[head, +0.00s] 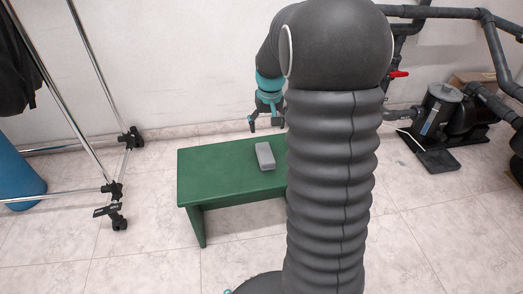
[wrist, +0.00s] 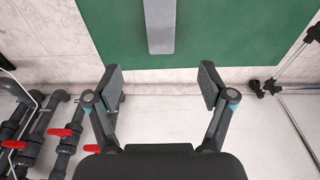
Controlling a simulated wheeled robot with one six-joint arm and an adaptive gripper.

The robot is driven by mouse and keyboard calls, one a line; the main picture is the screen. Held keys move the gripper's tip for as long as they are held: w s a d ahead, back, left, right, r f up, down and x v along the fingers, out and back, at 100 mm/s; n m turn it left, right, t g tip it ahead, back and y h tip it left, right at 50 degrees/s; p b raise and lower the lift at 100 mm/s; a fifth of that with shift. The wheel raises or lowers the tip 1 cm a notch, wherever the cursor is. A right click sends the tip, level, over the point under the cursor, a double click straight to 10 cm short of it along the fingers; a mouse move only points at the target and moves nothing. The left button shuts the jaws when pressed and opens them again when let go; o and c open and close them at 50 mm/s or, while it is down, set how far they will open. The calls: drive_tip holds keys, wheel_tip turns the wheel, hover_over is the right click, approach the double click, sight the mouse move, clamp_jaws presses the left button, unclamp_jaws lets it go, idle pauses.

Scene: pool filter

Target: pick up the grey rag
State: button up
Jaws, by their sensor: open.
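The grey rag (head: 265,156) looks like a folded grey block and lies on top of the green bench (head: 215,165). In the wrist view the rag (wrist: 160,27) is at the top centre, cut off by the frame edge, with the green bench top (wrist: 225,35) around it. My gripper (head: 265,124) is above the far edge of the bench, behind the rag in the head view. In the wrist view my gripper (wrist: 162,85) is open, with nothing between its fingers, and the rag lies beyond the fingertips. My arm hides the right end of the bench.
A wheeled metal rack (head: 112,190) stands at the left, beside a blue cylinder (head: 17,175). A black pump (head: 445,120) and dark pipes with red valve handles (wrist: 62,132) are at the right. The wall is close behind the bench. Tiled floor in front is clear.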

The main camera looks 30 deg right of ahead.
drive_tip(key=b, duration=0.1)
hover_over(265, 153)
wheel_tip(265, 153, down, 9)
drive_tip(key=shift+s+d+r, duration=0.1)
drive_tip(key=shift+s+d, duration=0.05)
drive_tip(key=shift+w+f+b, duration=0.2)
drive_tip(key=shift+f+b, duration=0.5)
drive_tip(key=shift+f, duration=1.95)
drive_tip(key=c, duration=1)
